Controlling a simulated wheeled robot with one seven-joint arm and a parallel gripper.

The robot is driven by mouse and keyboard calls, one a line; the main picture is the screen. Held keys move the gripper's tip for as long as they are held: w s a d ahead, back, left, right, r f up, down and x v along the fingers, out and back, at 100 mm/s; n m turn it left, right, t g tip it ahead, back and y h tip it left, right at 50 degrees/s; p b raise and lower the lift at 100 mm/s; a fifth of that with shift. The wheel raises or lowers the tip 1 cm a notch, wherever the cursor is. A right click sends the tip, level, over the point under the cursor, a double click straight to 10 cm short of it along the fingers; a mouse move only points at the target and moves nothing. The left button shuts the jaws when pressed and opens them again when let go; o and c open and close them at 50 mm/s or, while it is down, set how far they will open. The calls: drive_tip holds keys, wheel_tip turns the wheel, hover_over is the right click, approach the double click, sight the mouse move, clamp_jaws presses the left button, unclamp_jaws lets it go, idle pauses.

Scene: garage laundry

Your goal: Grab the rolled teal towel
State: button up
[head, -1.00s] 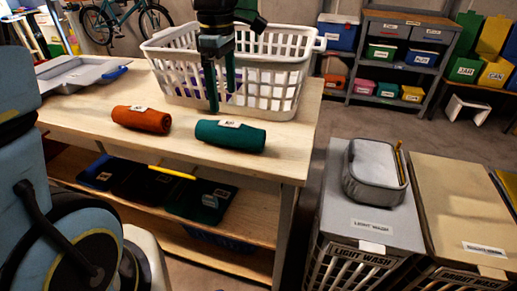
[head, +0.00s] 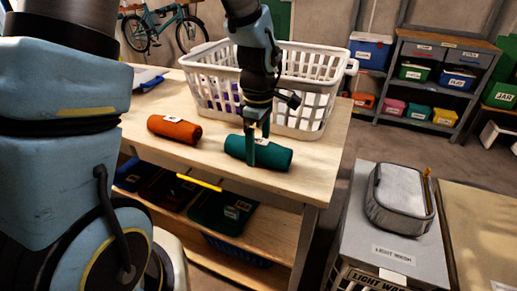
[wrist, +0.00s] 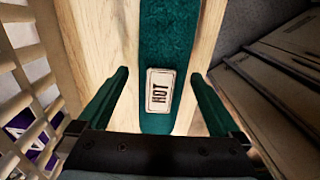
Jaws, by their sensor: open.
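The rolled teal towel (head: 274,155) lies on the wooden bench top, in front of the white basket. In the wrist view the teal towel (wrist: 165,40) runs up the middle of the picture, with a white "HOT" tag (wrist: 160,90) on it. My gripper (head: 258,150) points down at the towel in the head view. In the wrist view its two green fingers (wrist: 162,95) are spread, one on each side of the towel, with bench wood showing between finger and towel. The jaws are open and hold nothing. I cannot tell the exact fingertip height.
A rolled orange towel (head: 174,129) lies to the left on the bench (head: 300,188). The white laundry basket (head: 322,100) stands close behind the teal towel. A grey hamper with a grey pouch (head: 398,198) on its lid stands to the right, past the bench edge.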

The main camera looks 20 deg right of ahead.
drive_tip(key=c, duration=1.4)
